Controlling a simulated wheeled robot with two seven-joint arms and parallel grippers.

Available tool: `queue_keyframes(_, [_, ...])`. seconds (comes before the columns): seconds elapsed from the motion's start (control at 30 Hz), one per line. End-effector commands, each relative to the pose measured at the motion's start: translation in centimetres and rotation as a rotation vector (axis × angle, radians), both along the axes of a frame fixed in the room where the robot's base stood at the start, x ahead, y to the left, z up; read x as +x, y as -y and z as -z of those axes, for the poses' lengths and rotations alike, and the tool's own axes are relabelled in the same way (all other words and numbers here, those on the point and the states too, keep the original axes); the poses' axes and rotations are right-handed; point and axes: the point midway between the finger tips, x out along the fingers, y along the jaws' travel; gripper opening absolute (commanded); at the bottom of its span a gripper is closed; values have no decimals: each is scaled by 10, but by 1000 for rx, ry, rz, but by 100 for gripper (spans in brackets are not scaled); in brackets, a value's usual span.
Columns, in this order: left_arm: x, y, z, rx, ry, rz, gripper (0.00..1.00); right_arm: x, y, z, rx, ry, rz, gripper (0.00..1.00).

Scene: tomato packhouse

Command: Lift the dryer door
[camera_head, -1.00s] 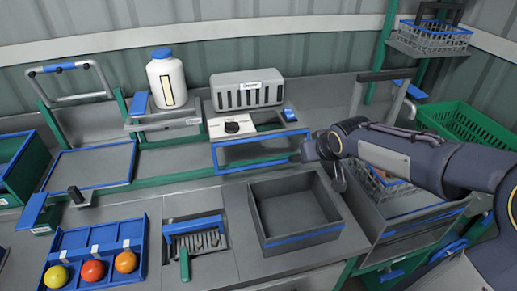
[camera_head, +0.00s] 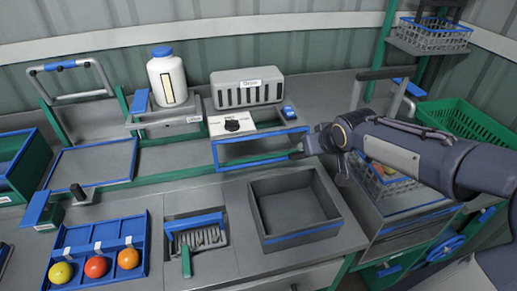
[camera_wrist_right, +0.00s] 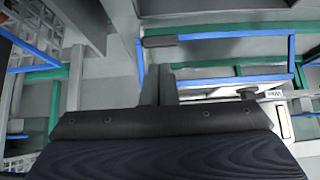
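The dryer (camera_head: 247,90) is a grey slotted box with a label at the back of the bench. In front of it stands a blue-edged frame (camera_head: 262,133), which looks like the door. A dark grip piece (camera_head: 296,155) sits at the frame's lower right; it also shows in the right wrist view (camera_wrist_right: 160,41). My right gripper (camera_head: 308,146) is beside that end of the frame. In the wrist view its fingers (camera_wrist_right: 159,72) are close together, with nothing visible between them, and their tips are near the grip piece; contact cannot be told. My left gripper is out of view.
An open grey bin (camera_head: 295,237) stands in front of the frame. A blue tray (camera_head: 122,230) with fruit is at front left. A white jar (camera_head: 166,78) stands left of the dryer. A green crate (camera_head: 465,122) is at right.

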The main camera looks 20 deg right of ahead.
Motion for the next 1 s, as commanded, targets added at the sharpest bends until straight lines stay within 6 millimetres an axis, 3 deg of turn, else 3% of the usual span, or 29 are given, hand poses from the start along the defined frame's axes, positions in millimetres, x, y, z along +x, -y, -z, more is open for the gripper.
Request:
queue_keyframes(0.53, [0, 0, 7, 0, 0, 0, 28, -43, -6, 0, -1, 0, 1, 0])
queue_keyframes(1.0, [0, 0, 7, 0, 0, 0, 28, -47, -7, 0, 0, -1, 0, 0])
